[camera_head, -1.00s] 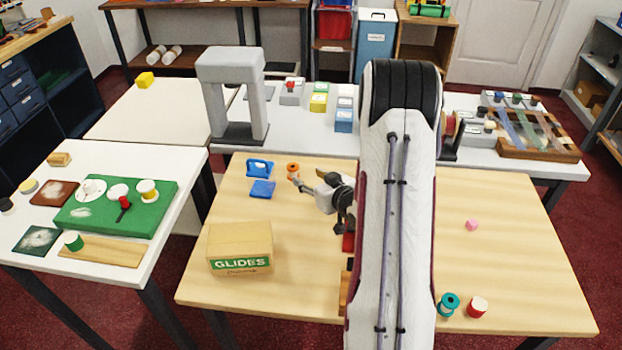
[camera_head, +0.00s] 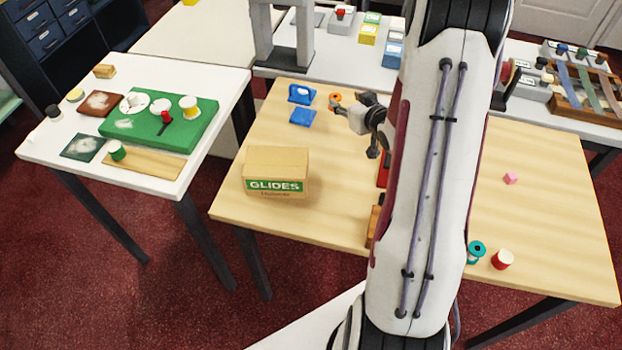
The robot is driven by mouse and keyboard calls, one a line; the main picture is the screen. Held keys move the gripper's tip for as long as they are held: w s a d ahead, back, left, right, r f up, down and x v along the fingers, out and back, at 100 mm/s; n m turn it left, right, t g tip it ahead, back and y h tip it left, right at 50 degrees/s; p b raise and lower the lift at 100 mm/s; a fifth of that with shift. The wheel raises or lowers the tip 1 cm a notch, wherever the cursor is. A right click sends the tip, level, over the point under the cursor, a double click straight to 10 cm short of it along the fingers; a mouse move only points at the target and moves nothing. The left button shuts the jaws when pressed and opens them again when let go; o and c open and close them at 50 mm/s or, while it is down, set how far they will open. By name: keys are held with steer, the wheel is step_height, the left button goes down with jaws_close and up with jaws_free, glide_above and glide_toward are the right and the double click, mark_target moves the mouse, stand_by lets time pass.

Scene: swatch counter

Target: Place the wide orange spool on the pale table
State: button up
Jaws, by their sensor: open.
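The orange spool (camera_head: 335,97) is small in view and stands near the far left edge of the wooden table, just right of two blue items. My gripper (camera_head: 344,106) is open and low beside it, its fingertips just in front of the spool in the picture. I cannot tell whether they touch it. My arm hides part of the wooden table. The pale cream table (camera_head: 205,42) stands at the upper left, beyond the wooden table, and its visible top is largely bare.
A GLIDES box (camera_head: 276,172) stands on the wooden table (camera_head: 330,205), near its left edge. Blue items (camera_head: 302,117) lie close to the spool. A grey arch (camera_head: 285,55) stands behind.

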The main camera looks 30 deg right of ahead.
steer(key=s+a+r+g, duration=0.2)
steer(key=s+a+r, duration=0.2)
steer(key=a+r, duration=0.35)
steer(key=s+a+r+g, duration=0.2)
steer(key=s+a+r, duration=0.1)
steer(key=a+r, duration=0.4)
steer(key=s+a+r+g+y, duration=0.1)
steer(key=s+a+r, duration=0.1)
steer(key=s+a, duration=0.5)
steer(key=s+a+r+n+g+y, duration=0.1)
steer(key=s+a+r, duration=0.2)
steer(key=s+a, duration=0.5)
steer(key=s, duration=0.8)
steer(key=shift+s+a+g, duration=0.15)
steer(key=shift+s+g, duration=0.25)
